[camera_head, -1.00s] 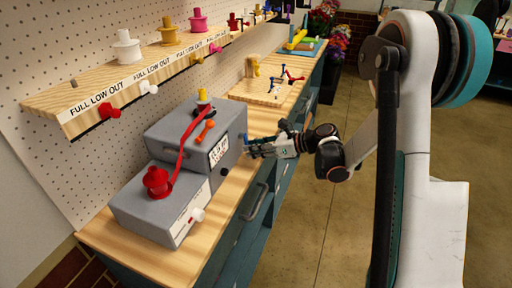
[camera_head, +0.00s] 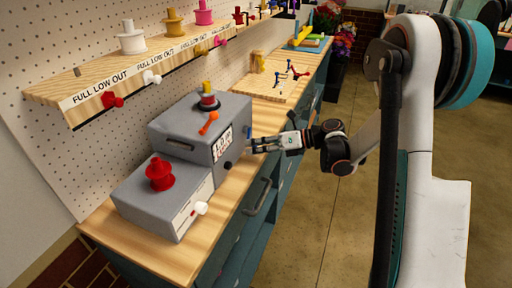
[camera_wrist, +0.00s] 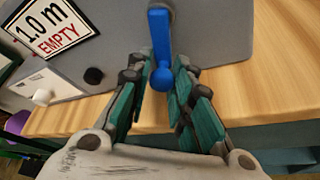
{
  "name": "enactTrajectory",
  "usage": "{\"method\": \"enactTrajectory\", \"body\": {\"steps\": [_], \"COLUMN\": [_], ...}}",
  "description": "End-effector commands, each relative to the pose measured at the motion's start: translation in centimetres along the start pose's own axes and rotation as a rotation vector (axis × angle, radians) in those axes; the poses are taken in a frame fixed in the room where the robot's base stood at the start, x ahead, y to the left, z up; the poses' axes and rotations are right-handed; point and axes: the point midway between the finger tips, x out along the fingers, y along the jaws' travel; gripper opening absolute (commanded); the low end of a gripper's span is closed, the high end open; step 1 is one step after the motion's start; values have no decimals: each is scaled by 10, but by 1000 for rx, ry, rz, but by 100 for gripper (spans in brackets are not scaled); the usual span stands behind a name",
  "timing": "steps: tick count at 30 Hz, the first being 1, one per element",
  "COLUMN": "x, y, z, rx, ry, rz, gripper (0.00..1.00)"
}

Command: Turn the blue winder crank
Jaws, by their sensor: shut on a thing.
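The blue winder crank (camera_wrist: 160,38) is on the side of the upper grey box (camera_head: 205,135). In the wrist view its arm points down to a rounded knob. My gripper (camera_wrist: 162,72) has one finger on each side of the knob and is shut on it. In the head view my gripper (camera_head: 258,146) is at the box's right side, and the crank (camera_head: 249,131) shows as a small blue bit at the fingertips. A label (camera_wrist: 50,28) on the box reads "1.0 m EMPTY". A yellow-topped spool (camera_head: 208,98) and an orange lever (camera_head: 208,122) are on the box.
A lower grey box (camera_head: 160,200) carries a red spool (camera_head: 160,174) and a white knob (camera_head: 201,208). A wooden shelf (camera_head: 90,95) with spools hangs above. A wooden board (camera_head: 265,88) with small cranks lies farther back. The floor right of the bench is clear.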

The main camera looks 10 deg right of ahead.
Motion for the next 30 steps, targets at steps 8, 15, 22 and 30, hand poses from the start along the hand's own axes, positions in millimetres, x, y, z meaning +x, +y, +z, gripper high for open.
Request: {"method": "enactTrajectory", "body": {"steps": [8,15,22,30], "x": [-1,-1,0,-19], "y": [-1,-1,0,-1], "z": [2,2,1,1], "rx": [6,5,4,4], "ry": [-6,-5,-2,-3], "rz": [-1,-1,0,-2], "gripper": [0,39,39,39]}}
